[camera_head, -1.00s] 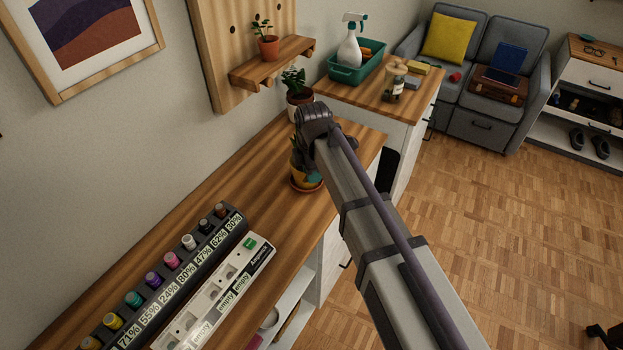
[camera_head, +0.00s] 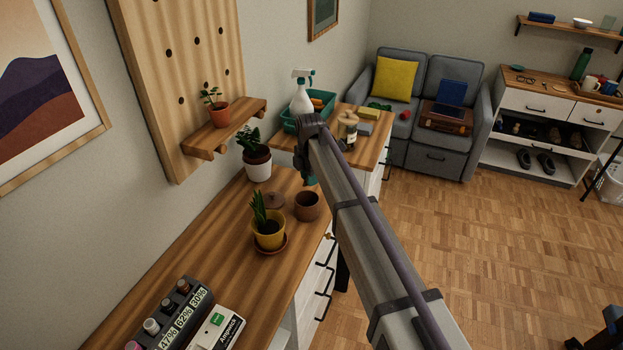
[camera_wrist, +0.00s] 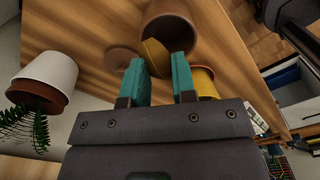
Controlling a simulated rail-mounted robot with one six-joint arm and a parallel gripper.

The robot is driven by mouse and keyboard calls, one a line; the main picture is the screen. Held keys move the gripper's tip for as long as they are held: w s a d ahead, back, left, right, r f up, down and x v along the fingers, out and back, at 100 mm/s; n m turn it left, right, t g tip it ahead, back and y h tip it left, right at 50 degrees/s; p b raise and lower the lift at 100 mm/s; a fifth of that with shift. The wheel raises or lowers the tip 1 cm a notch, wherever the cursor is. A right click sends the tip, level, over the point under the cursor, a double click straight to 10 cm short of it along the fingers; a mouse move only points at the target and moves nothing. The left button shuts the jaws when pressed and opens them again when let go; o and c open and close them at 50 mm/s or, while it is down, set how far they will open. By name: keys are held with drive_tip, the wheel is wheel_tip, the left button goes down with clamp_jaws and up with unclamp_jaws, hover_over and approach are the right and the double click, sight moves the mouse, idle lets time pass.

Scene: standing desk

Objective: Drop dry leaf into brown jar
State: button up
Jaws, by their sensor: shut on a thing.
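The brown jar (camera_head: 307,206) stands open on the wooden desk, just left of my arm in the head view. Its opening also shows at the top of the wrist view (camera_wrist: 168,22). A brown round lid (camera_head: 274,201) lies beside it. My gripper (camera_wrist: 158,66) has teal fingers shut on the dry leaf (camera_wrist: 154,53), a yellow-brown piece that overlaps the jar's opening in the wrist view. Whether the leaf is inside or above the rim is unclear. In the head view my arm mostly hides the gripper, and the leaf cannot be made out.
A yellow pot (camera_head: 268,237) with a plant stands on a saucer close to the jar. A white pot (camera_head: 258,170) with a plant stands behind, near a wall shelf (camera_head: 225,128).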

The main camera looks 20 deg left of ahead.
wheel_tip(320, 180, down, 5)
drive_tip(key=b, duration=0.4)
drive_tip(key=shift+f, duration=0.2)
drive_tip(key=shift+r, duration=0.1)
drive_tip(key=o, duration=1)
drive_tip(key=shift+c, duration=0.2)
wheel_tip(320, 180, up, 11)
drive_tip(key=p, duration=1)
drive_tip(key=shift+r+p, duration=0.1)
drive_tip(key=shift+p, duration=0.3)
drive_tip(key=shift+f, duration=0.2)
